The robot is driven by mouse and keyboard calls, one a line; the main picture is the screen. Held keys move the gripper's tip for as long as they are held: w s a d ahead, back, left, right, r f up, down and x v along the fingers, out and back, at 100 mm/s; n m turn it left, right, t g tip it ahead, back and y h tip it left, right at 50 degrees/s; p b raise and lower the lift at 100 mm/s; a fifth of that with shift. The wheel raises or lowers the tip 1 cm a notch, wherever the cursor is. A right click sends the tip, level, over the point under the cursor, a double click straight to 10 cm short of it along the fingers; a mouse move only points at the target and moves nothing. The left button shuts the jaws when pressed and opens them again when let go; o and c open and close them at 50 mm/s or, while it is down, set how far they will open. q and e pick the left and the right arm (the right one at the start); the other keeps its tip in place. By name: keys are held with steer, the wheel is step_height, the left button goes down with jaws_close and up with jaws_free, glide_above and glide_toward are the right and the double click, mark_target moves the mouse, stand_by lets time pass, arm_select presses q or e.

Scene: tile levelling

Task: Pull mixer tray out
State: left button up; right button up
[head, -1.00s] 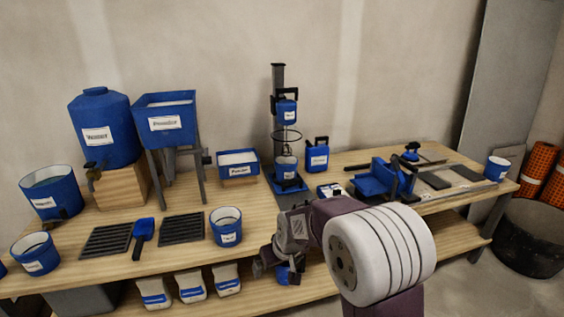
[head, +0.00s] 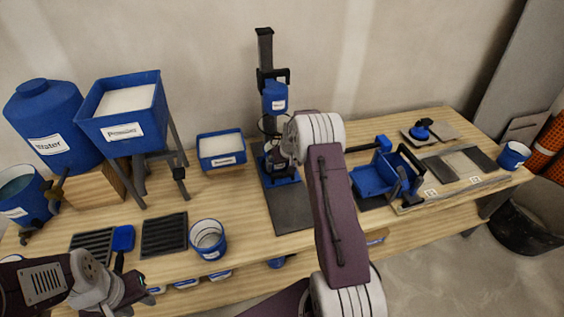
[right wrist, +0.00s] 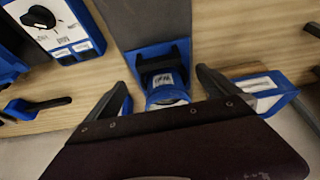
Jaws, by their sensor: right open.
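The mixer (head: 266,55) stands against the wall at the middle of the bench. Its blue tray (head: 284,179) sits at the foot of the column, above a dark grey plate (head: 290,212). In the right wrist view the blue tray (right wrist: 160,49) holds a small labelled blue cup (right wrist: 166,91). My right gripper (right wrist: 162,80) is open, its fingers on either side of the cup and apart from it; in the head view my arm hides its fingers. My left gripper (head: 122,293) is at the lower left, by the bench's front edge; its jaw state is unclear.
A powder hopper (head: 125,119) and water tank (head: 45,135) stand at left. Black grates (head: 164,235), a blue scoop (head: 123,239) and a cup (head: 208,239) lie near the front edge. A blue tiling device (head: 372,182) is at right. A dial box (right wrist: 85,45) is close by.

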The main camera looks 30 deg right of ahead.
mark_target(283, 174)
steer(key=b+x, duration=0.1)
steer(key=x, duration=0.8)
steer(key=shift+d+f, duration=0.1)
steer(key=shift+d, duration=0.1)
steer(key=c, duration=1.8)
